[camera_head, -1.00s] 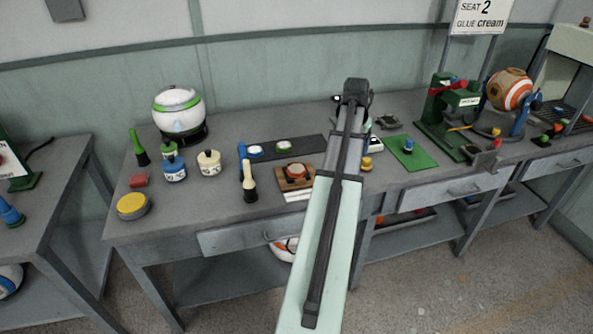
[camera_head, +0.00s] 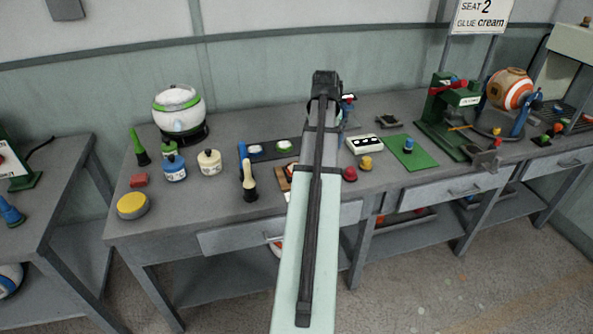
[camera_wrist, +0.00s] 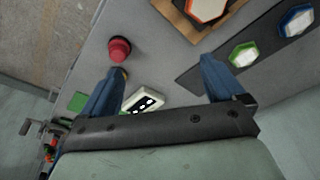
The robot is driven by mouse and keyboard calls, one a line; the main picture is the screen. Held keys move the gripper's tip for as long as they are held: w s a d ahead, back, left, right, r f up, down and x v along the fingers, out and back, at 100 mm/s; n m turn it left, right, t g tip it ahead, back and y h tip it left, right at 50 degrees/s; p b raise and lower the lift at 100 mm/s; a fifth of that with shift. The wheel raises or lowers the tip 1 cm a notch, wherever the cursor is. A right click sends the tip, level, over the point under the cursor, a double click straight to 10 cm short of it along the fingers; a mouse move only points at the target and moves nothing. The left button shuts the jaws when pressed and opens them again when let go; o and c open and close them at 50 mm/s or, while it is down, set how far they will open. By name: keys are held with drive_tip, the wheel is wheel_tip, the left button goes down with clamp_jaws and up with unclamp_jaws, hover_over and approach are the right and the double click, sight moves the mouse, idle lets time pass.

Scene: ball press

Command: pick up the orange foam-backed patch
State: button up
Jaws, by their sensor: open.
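The orange patch (camera_wrist: 207,8) has a pale hexagonal face with an orange rim. It lies on a wooden board (camera_wrist: 186,22) and is cut by the top edge of the wrist view. In the head view my arm covers most of it, and only a sliver of the patch (camera_head: 290,169) and part of the board (camera_head: 283,183) show. My gripper (camera_wrist: 163,68) is open, its two blue fingers wide apart over grey bench top. The patch lies beyond the right finger, towards the top of the wrist view. My arm hides the fingers in the head view.
A green patch (camera_wrist: 243,55) and a blue patch (camera_wrist: 297,20) lie on a dark mat (camera_wrist: 212,78) near the right finger. A red knob (camera_wrist: 119,48) stands near the left finger. A white box with black dots (camera_head: 365,145) and a green mat (camera_head: 412,153) lie further right.

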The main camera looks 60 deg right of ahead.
drive_tip(key=w+a+r+n+t, duration=0.15)
drive_tip(key=w+a+n, duration=0.35)
drive_tip(key=n, duration=0.5)
drive_tip(key=shift+t, duration=0.35)
drive_tip(key=x, duration=0.9)
drive_tip(key=shift+s, duration=0.1)
drive_tip(key=shift+a+x, duration=0.15)
drive_tip(key=shift+x, duration=1.15)
drive_tip(key=shift+a+x, duration=0.15)
drive_tip(key=shift+x, duration=1.15)
drive_tip(key=shift+c, duration=0.2)
drive_tip(key=c, duration=1.1)
